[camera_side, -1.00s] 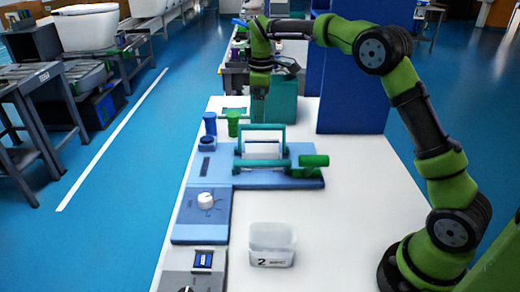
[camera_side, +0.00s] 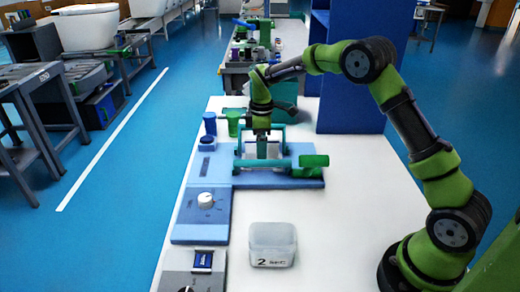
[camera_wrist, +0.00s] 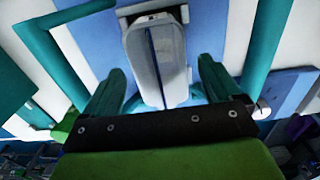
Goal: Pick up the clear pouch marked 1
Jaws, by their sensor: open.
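A pale, translucent pouch-like object (camera_wrist: 155,60) with a dark line down its middle shows in the wrist view, between my fingers. No number is readable on it, so I cannot tell if it is the pouch marked 1. In the side view it stands within a teal frame (camera_side: 238,151) on a blue base and is mostly hidden by my gripper (camera_side: 262,147). My gripper is open in the wrist view (camera_wrist: 160,82), with a teal finger on either side of the object and gaps between them.
A clear container marked 2 (camera_side: 272,245) stands on the white table (camera_side: 330,215) in front. A blue panel (camera_side: 350,95) rises behind.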

